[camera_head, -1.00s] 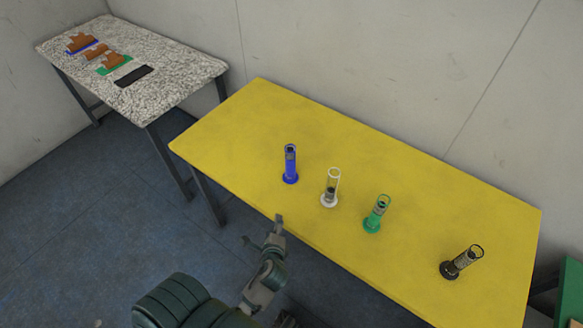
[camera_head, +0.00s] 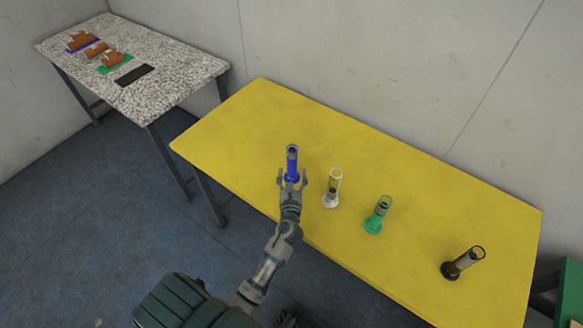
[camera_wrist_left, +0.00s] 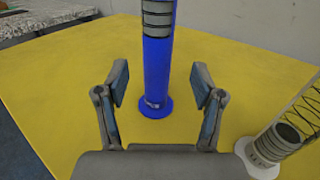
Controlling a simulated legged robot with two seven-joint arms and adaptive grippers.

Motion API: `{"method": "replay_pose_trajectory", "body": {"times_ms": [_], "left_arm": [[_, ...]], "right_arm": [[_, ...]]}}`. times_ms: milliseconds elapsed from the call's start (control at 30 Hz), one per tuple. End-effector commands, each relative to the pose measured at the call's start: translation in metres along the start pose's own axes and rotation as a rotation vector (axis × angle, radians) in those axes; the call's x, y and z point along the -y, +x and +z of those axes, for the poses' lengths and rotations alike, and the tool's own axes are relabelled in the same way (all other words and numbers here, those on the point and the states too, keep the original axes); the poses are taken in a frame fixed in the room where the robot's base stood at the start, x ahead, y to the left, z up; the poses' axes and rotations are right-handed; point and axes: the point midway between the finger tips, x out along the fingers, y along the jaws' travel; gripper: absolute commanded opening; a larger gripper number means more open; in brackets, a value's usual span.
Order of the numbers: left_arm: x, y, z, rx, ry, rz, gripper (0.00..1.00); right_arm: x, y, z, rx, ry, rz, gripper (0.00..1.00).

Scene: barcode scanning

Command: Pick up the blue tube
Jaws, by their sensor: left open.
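The blue tube (camera_head: 292,163) stands upright on its round base on the yellow table (camera_head: 240,115), near the front edge. My left gripper (camera_head: 292,178) is open, its two fingers on either side of the tube's lower part in the head view. In the left wrist view the blue tube (camera_wrist_left: 158,65) stands just beyond and between the open fingertips (camera_wrist_left: 160,85), with a gap on both sides. I cannot tell whether the tube is fully inside the jaws. The tube's top is cut off in the wrist view. My right gripper is not in view.
A white tube (camera_head: 332,188) stands close to the right of the blue one. A green tube (camera_head: 378,215) and a black tube (camera_head: 462,263) stand farther right. A speckled table (camera_head: 180,75) with flat items is at the back left. The yellow table behind the tubes is clear.

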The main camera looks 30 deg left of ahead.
Motion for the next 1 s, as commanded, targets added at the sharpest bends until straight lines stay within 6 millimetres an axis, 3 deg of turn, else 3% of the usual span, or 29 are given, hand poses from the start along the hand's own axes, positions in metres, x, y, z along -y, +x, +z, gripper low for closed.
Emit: {"method": "replay_pose_trajectory", "body": {"times_ms": [233, 500, 800, 1000], "left_arm": [[0.000, 0.021, 0.001, 0.001, 0.000, -0.001, 0.68], [-0.005, 0.060, 0.001, -0.001, -0.001, 0.000, 0.68], [-0.006, 0.065, 0.002, -0.001, -0.001, 0.000, 0.68], [-0.006, 0.065, 0.001, -0.001, -0.001, 0.000, 0.18]], "right_arm": [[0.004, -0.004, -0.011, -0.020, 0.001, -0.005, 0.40], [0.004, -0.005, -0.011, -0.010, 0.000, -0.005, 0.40], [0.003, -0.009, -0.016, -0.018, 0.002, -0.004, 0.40], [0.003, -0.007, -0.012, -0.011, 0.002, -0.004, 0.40]]}}
